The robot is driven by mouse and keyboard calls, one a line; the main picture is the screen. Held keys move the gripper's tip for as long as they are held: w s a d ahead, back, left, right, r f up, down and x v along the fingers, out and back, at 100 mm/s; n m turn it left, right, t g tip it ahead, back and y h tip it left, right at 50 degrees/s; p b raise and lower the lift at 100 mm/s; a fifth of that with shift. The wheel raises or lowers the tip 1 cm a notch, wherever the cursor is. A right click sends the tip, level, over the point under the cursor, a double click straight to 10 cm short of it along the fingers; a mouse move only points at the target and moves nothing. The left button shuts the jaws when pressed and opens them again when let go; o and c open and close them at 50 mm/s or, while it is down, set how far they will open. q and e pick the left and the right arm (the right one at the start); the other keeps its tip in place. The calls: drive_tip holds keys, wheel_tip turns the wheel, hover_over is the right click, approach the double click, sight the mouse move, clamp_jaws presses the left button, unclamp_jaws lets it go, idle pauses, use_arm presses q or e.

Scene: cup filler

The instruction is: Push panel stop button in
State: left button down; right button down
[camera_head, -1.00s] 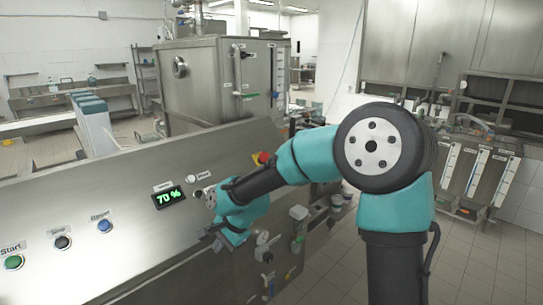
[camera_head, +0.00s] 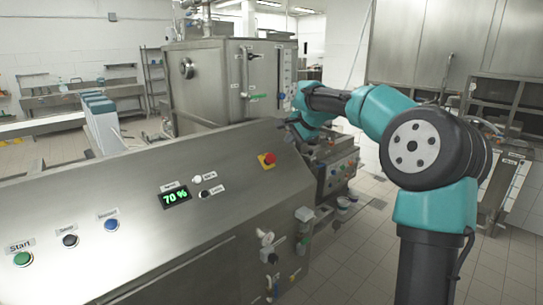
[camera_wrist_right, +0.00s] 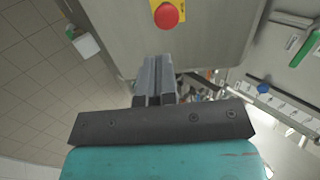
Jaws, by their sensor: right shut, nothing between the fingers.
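A red mushroom button on a yellow plate (camera_head: 267,160) sits near the right end of the sloping steel panel (camera_head: 150,230). In the right wrist view the red button (camera_wrist_right: 166,14) is at the top edge, just beyond the fingertips. My right gripper (camera_wrist_right: 156,60) is shut and empty, its fingers pointing toward the button with a gap between. In the head view my right gripper (camera_head: 291,129) is small and partly hidden, behind and right of the button. A black button (camera_head: 70,241) is between the green Start button (camera_head: 23,259) and a blue button (camera_head: 111,225). My left gripper is not in view.
The panel also carries a green 70 % display (camera_head: 176,198), a white knob (camera_head: 197,180) and a black knob (camera_head: 205,194). A tall steel cabinet (camera_head: 215,85) stands behind the panel.

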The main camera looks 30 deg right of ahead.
sight(272, 158)
drive_tip(key=shift+s+d+r, duration=0.15)
drive_tip(key=shift+d+r, duration=0.5)
drive_tip(key=shift+d, duration=0.15)
drive_tip(key=x, duration=1.4)
drive_tip(key=shift+d, duration=0.15)
